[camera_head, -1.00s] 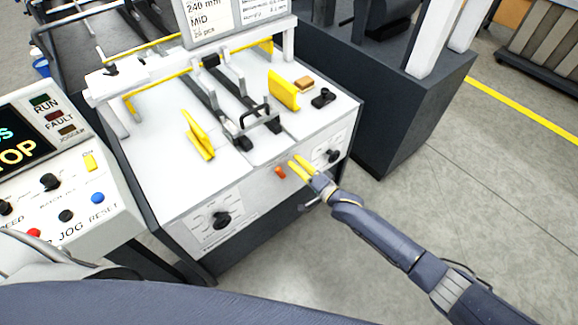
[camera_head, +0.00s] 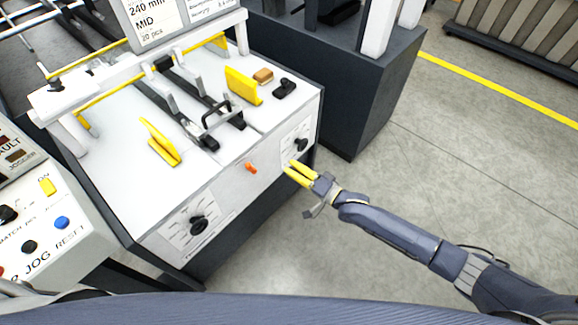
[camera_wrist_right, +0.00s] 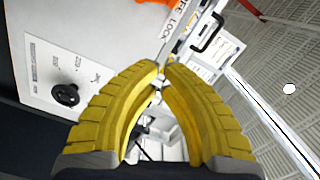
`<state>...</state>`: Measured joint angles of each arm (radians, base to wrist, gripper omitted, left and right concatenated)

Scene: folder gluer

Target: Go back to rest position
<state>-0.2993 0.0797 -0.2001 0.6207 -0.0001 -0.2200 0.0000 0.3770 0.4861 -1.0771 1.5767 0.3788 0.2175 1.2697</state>
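My right gripper (camera_head: 288,167) has yellow fingers and hangs in front of the machine's front panel, near its right-hand dial. Its fingers lie side by side with the tips together, and nothing shows between them. In the right wrist view the fingers (camera_wrist_right: 161,68) converge at the tips, with a black dial (camera_wrist_right: 66,94) to their left. My right arm reaches in from the lower right. My left gripper is out of view.
The white-topped machine (camera_head: 115,145) carries yellow guides (camera_head: 243,86), a black handle (camera_head: 220,113) and an orange switch (camera_head: 251,168). A control panel (camera_head: 70,245) stands at lower left. A dark cabinet (camera_head: 345,95) stands behind. Grey floor (camera_head: 450,160) is open at right.

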